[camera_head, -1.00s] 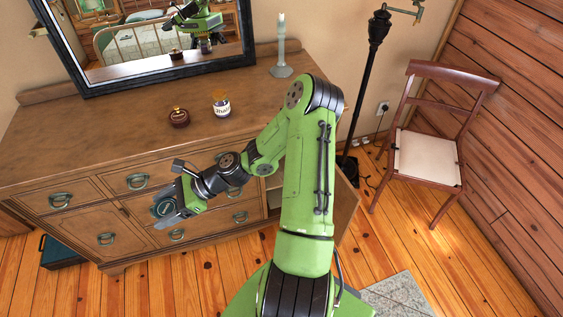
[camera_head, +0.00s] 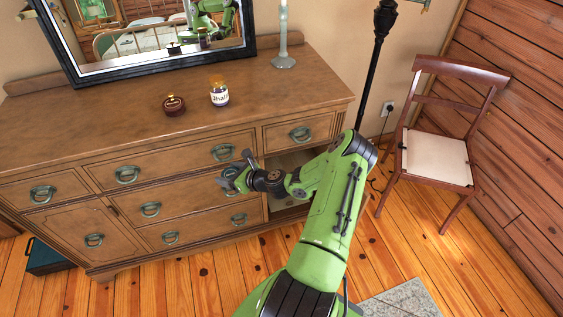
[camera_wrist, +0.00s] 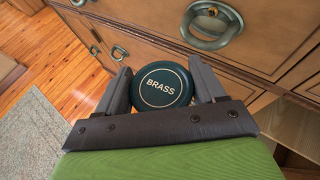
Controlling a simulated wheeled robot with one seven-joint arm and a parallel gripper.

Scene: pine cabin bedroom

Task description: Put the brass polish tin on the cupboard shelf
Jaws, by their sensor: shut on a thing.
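The brass polish tin (camera_wrist: 162,86) is round and dark green, with "BRASS" on its lid, in the wrist view. My gripper (camera_wrist: 162,92) is shut on it, one finger on each side. In the head view my gripper (camera_head: 230,176) is in front of the dresser drawers, left of the open cupboard; the tin is hard to make out there. The cupboard (camera_head: 291,160) is the open compartment at the dresser's right end, under the small top drawer. My arm hides part of its inside. A pale board of it shows at lower right in the wrist view (camera_wrist: 290,127).
A dark red round pot (camera_head: 173,105) and a labelled jar (camera_head: 219,95) stand on the dresser top (camera_head: 120,110), with a candlestick (camera_head: 283,60) near the mirror (camera_head: 150,62). Drawer handles jut out near my gripper. A chair (camera_head: 437,157) stands to the right.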

